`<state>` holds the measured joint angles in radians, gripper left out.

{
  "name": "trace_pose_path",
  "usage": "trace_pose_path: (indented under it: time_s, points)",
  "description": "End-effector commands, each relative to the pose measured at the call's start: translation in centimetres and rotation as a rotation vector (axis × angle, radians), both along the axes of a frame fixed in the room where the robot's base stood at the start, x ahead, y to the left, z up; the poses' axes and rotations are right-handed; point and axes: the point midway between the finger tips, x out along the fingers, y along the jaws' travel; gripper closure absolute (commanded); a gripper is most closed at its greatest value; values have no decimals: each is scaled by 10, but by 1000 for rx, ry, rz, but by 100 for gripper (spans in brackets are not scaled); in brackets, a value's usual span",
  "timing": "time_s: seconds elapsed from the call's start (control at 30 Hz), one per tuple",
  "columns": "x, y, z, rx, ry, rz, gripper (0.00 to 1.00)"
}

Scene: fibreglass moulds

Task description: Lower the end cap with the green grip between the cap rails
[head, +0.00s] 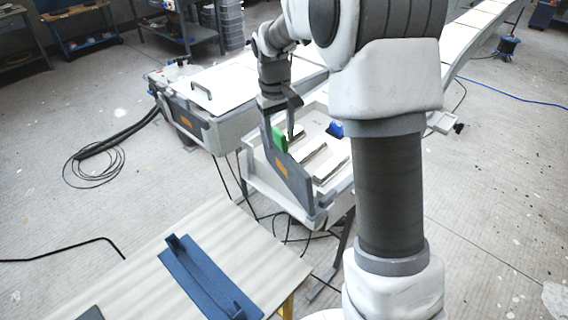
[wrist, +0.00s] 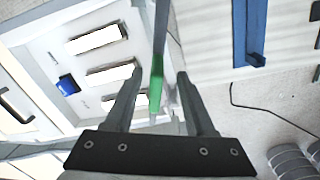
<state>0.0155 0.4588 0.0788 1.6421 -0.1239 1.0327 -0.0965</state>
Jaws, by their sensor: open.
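The end cap (head: 290,172) is a grey upright panel with an orange label. It stands at the near left end of the white mould box, and its lower edge is at the box end. Its green grip (head: 279,139) is at the upper part. My gripper (head: 279,126) is open over the cap's top, pointing down. In the wrist view the green grip (wrist: 156,84) lies between the two spread fingers, with gaps on both sides, and the cap shows nearly edge-on. The cap rails cannot be made out clearly, so I cannot tell how deep the cap sits.
The mould box (head: 257,184) holds several pale bars and a blue block (head: 335,129). A table (head: 130,262) in front carries a long blue bar (head: 205,280). A second mould (head: 215,128) with a handle stands behind on the left. Cables hang below the box.

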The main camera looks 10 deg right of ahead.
Motion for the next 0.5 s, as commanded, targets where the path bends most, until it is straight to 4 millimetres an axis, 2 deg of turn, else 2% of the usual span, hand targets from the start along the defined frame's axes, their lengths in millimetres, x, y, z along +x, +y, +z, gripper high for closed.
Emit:
trace_pose_path:
  time_s: [0.33,0.5]
  points:
    - [4,-7,-43,0,4,-1,45]
    - [4,-8,-53,0,1,-1,45]
